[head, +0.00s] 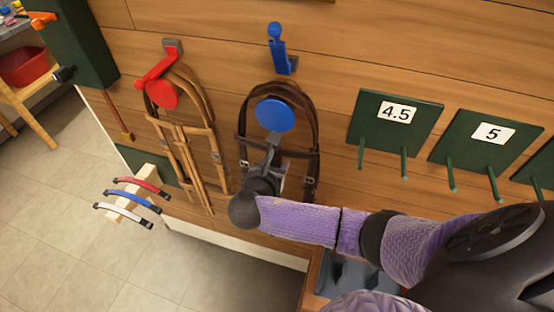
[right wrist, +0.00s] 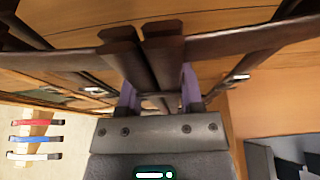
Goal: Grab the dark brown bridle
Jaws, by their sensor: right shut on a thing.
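The dark brown bridle (head: 313,112) hangs on the wooden wall around a round blue holder (head: 275,114) in the head view. My right gripper (head: 273,150) is at the bridle, just below the blue disc. In the right wrist view the fingers of my right gripper (right wrist: 160,92) are shut on dark brown straps (right wrist: 135,62) that run between them. The fingertips are mostly hidden in the head view by the gripper's own body. My left gripper is in neither view.
A lighter brown bridle (head: 192,140) hangs to the left on a red holder (head: 162,94). A wooden rack with red, blue and white bands (head: 133,195) stands lower left. Green boards with pegs, marked 4.5 (head: 395,112) and 5 (head: 492,133), are to the right. An empty blue hook (head: 279,55) is above.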

